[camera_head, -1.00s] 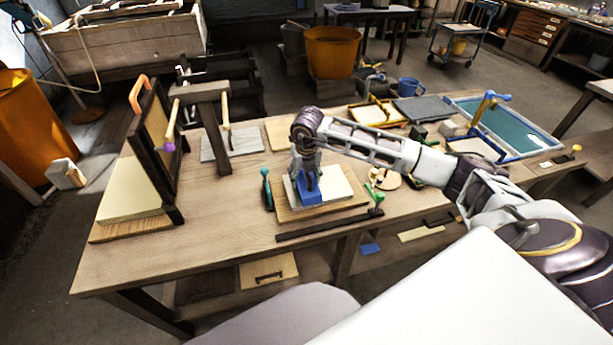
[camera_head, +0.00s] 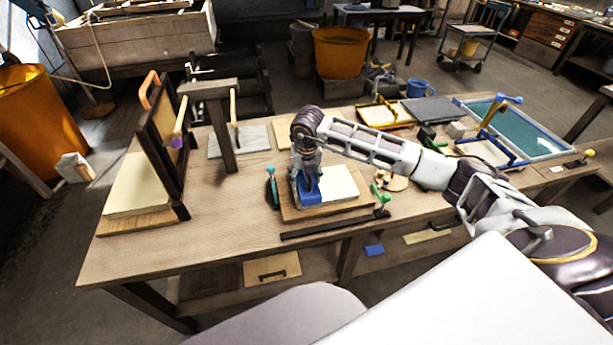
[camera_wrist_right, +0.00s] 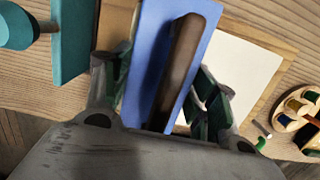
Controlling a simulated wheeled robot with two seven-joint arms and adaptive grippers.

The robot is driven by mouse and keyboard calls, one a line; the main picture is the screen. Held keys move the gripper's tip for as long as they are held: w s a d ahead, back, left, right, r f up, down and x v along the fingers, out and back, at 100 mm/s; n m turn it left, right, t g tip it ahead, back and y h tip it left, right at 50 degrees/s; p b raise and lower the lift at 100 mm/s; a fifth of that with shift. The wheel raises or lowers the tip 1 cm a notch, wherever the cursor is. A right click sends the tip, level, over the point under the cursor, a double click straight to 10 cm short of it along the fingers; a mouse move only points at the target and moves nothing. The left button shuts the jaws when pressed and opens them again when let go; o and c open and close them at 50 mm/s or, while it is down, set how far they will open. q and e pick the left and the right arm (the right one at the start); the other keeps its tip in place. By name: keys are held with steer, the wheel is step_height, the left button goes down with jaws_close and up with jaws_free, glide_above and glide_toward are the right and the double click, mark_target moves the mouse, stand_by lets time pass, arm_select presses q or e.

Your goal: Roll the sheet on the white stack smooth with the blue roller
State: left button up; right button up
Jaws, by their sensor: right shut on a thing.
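The blue roller (camera_head: 310,196) is at the left end of the white stack (camera_head: 341,181), which lies on a wooden board (camera_head: 292,214). In the right wrist view the roller is a wide blue body (camera_wrist_right: 150,45) with a dark brown handle (camera_wrist_right: 181,62). My right gripper (camera_head: 307,181) is above the stack, shut on that handle, with its fingers (camera_wrist_right: 160,95) on either side. The bare white top (camera_wrist_right: 240,75) shows to the right of the roller. The sheet cannot be told apart from the stack, and the part under the roller is hidden. My left gripper is not in view.
A teal tool (camera_head: 271,187) stands just left of the board. A hinged dark frame (camera_head: 165,140) stands left. The table's front left is clear.

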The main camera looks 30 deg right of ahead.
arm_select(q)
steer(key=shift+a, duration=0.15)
arm_select(e)
steer(key=shift+a+f, duration=0.1)
steer(key=shift+a, duration=0.25)
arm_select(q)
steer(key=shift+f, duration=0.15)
arm_select(e)
steer(key=shift+w+a, duration=0.25)
steer(key=shift+a, duration=0.6)
steer(key=shift+r, duration=0.2)
